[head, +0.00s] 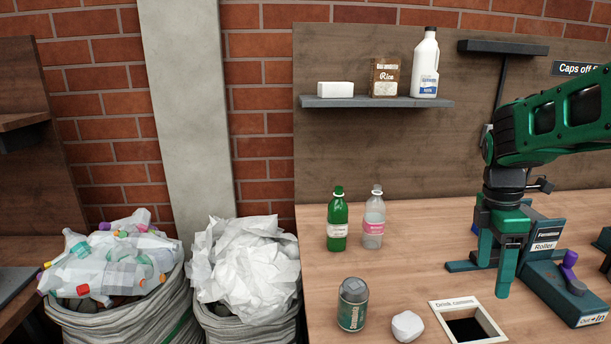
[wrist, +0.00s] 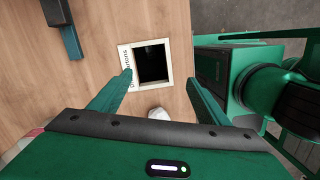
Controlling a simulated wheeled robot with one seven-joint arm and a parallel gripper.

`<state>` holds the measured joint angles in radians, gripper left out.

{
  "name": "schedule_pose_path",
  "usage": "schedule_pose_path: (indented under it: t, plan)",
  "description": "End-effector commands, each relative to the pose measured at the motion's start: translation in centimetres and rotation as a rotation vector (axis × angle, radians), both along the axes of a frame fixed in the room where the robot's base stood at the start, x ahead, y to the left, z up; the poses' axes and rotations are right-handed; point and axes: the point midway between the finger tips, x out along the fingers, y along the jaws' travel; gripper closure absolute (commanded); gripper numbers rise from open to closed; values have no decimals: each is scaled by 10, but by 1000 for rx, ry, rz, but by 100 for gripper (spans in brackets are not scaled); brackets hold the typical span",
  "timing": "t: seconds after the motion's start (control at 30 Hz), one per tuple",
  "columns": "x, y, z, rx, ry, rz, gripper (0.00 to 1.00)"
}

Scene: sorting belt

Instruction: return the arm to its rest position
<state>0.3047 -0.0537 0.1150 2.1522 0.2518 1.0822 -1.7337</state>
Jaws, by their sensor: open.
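My green arm reaches in from the right in the head view. My gripper (head: 492,285) points down above the table, just behind the drink cartons hole. In the wrist view my gripper (wrist: 160,85) is open, with its two fingers wide apart and nothing between them. The framed drink cartons hole (wrist: 168,88) shows below and between the fingers. The hole also shows in the head view (head: 435,313).
A green bottle (head: 338,222), a clear bottle (head: 374,220), a can (head: 352,305) and a white lump (head: 407,326) stand on the table (head: 420,240). The roller device (head: 560,290) is close beside my gripper. A shelf (head: 375,102) holds several packages. Two full sacks (head: 250,325) (head: 120,325) stand left.

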Motion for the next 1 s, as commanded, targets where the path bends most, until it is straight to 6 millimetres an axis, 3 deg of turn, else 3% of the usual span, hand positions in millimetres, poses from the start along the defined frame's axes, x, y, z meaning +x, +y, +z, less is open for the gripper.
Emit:
schedule_pose_path:
  t: [0.3, 0.6, 0.8, 1.0]
  plan:
    - [-80, -10, 2, -40, -94, -708, 30]
    - [-151, -6, -12, -30, -153, -1384, 30]
    - [-184, 2, -24, -13, -157, -1729, 30]
    - [-196, 7, -30, -5, -152, -1871, 30]
